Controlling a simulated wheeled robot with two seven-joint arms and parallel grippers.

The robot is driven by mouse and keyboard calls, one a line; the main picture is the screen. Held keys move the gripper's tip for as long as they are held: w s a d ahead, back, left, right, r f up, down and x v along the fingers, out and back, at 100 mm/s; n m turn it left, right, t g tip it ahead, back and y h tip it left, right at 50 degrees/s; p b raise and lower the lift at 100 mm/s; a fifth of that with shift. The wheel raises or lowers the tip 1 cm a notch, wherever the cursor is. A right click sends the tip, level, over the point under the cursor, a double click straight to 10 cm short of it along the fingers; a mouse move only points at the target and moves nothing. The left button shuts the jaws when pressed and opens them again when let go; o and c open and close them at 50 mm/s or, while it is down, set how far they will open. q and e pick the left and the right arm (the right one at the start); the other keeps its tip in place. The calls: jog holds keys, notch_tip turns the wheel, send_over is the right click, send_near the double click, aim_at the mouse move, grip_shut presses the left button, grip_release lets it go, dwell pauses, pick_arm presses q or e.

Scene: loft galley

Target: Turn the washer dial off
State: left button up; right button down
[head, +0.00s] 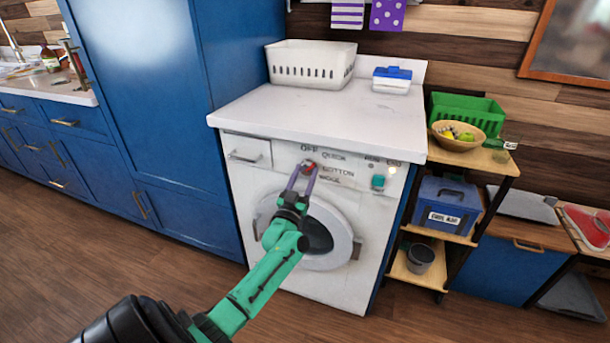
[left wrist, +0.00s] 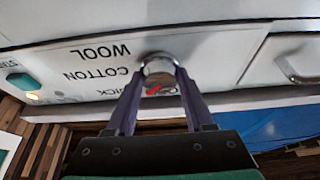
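The washer (head: 345,180) is a white front-loader with a round door and a control panel. Its round metallic dial (head: 309,167) has a red mark and is ringed by the words OFF, QUICK, COTTON and WOOL. The dial also shows in the left wrist view (left wrist: 159,66). My left gripper (head: 303,174) is at the panel, with its purple fingers on both sides of the dial; the fingertips appear to touch its sides. The fingers partly hide the dial, and I cannot tell exactly which word its mark points at. My right gripper is not in view.
A teal button (head: 378,182) and a lit lamp (head: 392,170) are on the panel's right, a drawer (head: 246,150) on its left. A white basket (head: 311,64) and a blue-lidded box (head: 392,79) stand on the countertop. A shelf rack (head: 484,183) stands to the right.

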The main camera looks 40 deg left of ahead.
pick_arm(q)
grip_shut()
jog(key=shift+n, duration=0.3)
jog(key=n+g+y+p, duration=0.1)
jog(key=n, duration=0.2)
jog(key=n+g+y+p, duration=0.1)
jog(key=n+y+p, duration=0.1)
jog(key=n, duration=0.1)
jog(key=shift+d+r+n, duration=0.15)
jog(key=shift+d+n, duration=0.05)
jog(key=shift+n, duration=0.2)
jog(key=shift+w+d+n+g+y+p, duration=0.1)
jog(key=shift+n+g+y+p, duration=0.55)
jog(key=shift+n, duration=0.65)
jog(key=shift+n+g+y+p, duration=0.3)
jog(key=shift+n+p, duration=0.6)
jog(key=shift+n, duration=0.4)
jog(key=o, duration=0.7)
grip_release()
